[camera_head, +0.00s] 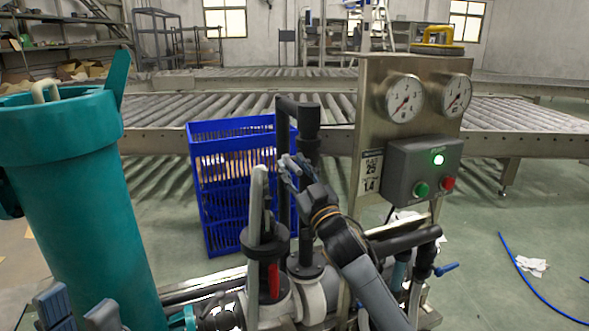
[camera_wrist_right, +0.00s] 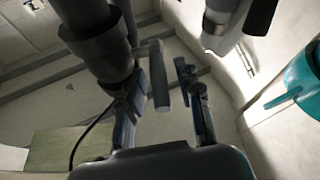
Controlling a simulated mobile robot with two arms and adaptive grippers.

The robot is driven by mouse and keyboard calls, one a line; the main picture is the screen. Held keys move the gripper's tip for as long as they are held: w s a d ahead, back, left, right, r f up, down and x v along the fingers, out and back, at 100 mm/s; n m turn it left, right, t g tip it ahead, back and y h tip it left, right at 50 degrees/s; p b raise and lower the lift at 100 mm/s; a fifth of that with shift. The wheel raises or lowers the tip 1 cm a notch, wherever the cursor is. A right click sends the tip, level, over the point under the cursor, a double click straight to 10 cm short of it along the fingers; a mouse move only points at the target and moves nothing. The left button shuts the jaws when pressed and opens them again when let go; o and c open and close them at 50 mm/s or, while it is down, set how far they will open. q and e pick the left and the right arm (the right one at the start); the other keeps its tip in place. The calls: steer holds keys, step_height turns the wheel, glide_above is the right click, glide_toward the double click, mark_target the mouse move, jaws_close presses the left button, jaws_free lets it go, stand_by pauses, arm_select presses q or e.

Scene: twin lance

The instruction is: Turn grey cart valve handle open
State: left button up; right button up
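A light grey upright lever (camera_head: 256,205), which looks like the grey valve handle, rises from a black collar on the cart. A red part shows beside its base. My right gripper (camera_head: 291,172) is just right of the lever's top, apart from it, in front of black pipework. In the right wrist view my right gripper (camera_wrist_right: 158,97) has its fingers spread, with a dark bar between or behind them; I cannot tell its depth. A light grey part, probably the lever, shows at the upper right (camera_wrist_right: 222,22). My left gripper (camera_head: 78,312) is open and empty at the lower left.
A teal canister (camera_head: 75,190) stands at the left. Black pipes (camera_head: 309,150) rise behind my right gripper. A steel panel with gauges (camera_head: 404,98) and a dark button box (camera_head: 424,170) stands to the right. A blue crate (camera_head: 225,190) is behind.

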jaws_close()
